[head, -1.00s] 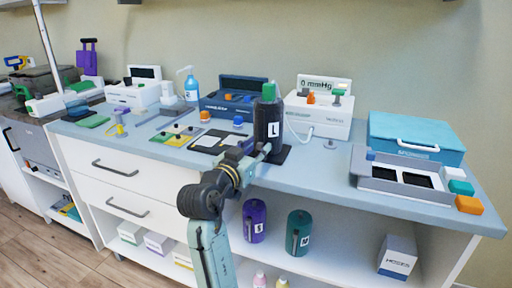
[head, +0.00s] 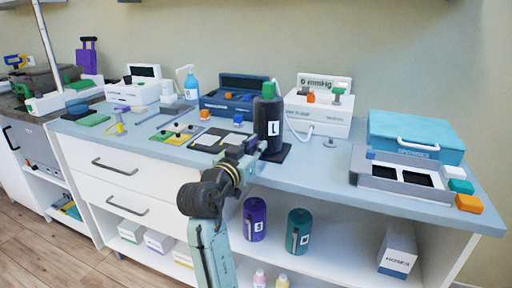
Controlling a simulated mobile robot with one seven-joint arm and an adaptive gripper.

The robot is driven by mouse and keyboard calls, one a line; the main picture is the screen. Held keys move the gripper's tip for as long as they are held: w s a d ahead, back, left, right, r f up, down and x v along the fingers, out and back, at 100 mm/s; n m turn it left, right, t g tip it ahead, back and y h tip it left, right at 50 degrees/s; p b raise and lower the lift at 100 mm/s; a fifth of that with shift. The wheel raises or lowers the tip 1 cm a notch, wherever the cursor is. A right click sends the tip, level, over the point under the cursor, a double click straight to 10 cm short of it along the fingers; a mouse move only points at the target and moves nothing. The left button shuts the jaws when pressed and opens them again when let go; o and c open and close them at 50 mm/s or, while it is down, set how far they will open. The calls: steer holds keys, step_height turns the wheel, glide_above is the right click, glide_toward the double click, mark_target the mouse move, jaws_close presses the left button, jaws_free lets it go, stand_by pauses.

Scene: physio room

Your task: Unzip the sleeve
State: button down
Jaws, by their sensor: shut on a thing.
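The black sleeve (head: 268,118) stands upright on a dark base plate (head: 281,152) near the counter's front edge. It has a green top (head: 268,90) and a white label with an L. My gripper (head: 252,143) is at the sleeve's lower left side, close against it. Its jaws are shut on a small part there, which looks like the zip pull. The pull itself and the line of the zip are too small and too hidden by my gripper to make out.
A white pump box (head: 318,121) with a hose stands behind the sleeve. A dark blue case (head: 235,103) is at its back left, and a black-and-white mat (head: 213,139) lies to its left. A teal box (head: 416,133) and grey tray (head: 378,183) stand right. Purple (head: 254,222) and green sleeves (head: 298,236) stand on the shelf below.

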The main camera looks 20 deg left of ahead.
stand_by(0.3)
step_height(320, 180, up, 9)
steer(key=p, duration=0.5)
steer(key=c, duration=1.6)
jaws_free()
glide_toward(262, 110)
steer(key=s, duration=0.5)
steer(key=shift+s+a+f, duration=0.1)
steer(key=shift+s+a, duration=0.15)
steer(key=shift+a, duration=0.05)
